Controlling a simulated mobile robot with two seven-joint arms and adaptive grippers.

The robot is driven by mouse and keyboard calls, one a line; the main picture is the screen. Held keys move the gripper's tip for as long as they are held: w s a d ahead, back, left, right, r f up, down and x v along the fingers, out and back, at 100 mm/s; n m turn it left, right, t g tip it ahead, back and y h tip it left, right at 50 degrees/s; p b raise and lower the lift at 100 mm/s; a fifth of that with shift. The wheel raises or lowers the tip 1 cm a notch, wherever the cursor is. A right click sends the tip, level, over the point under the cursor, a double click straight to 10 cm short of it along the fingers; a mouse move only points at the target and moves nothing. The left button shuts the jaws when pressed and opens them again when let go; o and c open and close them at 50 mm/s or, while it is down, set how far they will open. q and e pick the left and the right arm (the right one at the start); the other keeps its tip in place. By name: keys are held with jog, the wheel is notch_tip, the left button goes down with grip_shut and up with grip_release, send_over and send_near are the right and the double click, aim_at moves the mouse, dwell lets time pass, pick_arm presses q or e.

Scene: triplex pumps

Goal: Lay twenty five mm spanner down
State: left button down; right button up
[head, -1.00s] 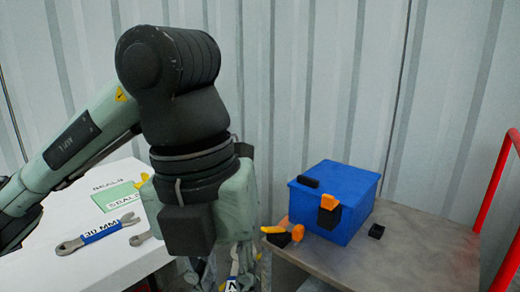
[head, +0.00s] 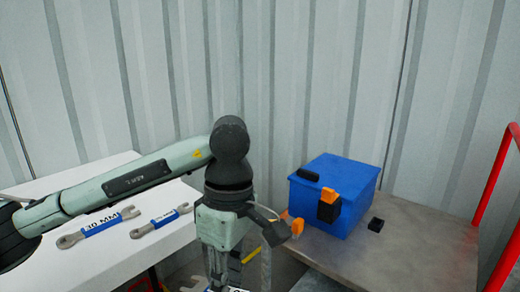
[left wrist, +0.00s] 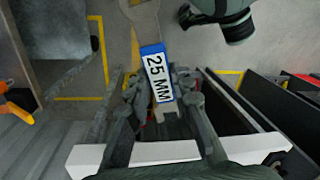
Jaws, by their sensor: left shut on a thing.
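The twenty five mm spanner (left wrist: 158,75), with a blue and white "25 MM" label, is held in my left gripper (left wrist: 160,98). In the left wrist view the fingers close around its handle near one end, and it hangs over the floor, clear of any surface. In the head view my left gripper (head: 220,282) is at the bottom edge, between the white table (head: 30,265) and the grey-brown bench (head: 420,255). Only a sliver of the label shows there. My right gripper is not in view.
A 30 mm spanner (head: 98,228) and a smaller blue-handled spanner (head: 160,220) lie on the white table. A blue box (head: 335,190) with an orange and black latch stands on the bench, a small black block (head: 376,224) beside it. A red rail (head: 496,190) is at right.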

aim_at(211, 287)
pick_arm(q)
jog(key=w+a+f+m, duration=0.1)
jog(key=m, duration=0.3)
jog(key=w+a+f+m, duration=0.1)
jog(key=w+f+m, duration=0.1)
jog(key=m, duration=0.2)
jog(key=w+a+f+m+t, duration=0.1)
jog(key=f+m, duration=0.1)
jog(key=m, duration=0.1)
jog(key=shift+w+a+f+m+y, duration=0.15)
jog(key=shift+a+f+m+y, duration=0.05)
jog(key=shift+a+m+y, duration=0.2)
jog(key=w+a+m+p, duration=0.1)
jog(key=w+a+p, duration=0.1)
jog(key=a, duration=0.7)
jog(key=shift+w+a+r, duration=0.15)
jog(key=shift+w+a, duration=0.05)
jog(key=shift+a, duration=0.1)
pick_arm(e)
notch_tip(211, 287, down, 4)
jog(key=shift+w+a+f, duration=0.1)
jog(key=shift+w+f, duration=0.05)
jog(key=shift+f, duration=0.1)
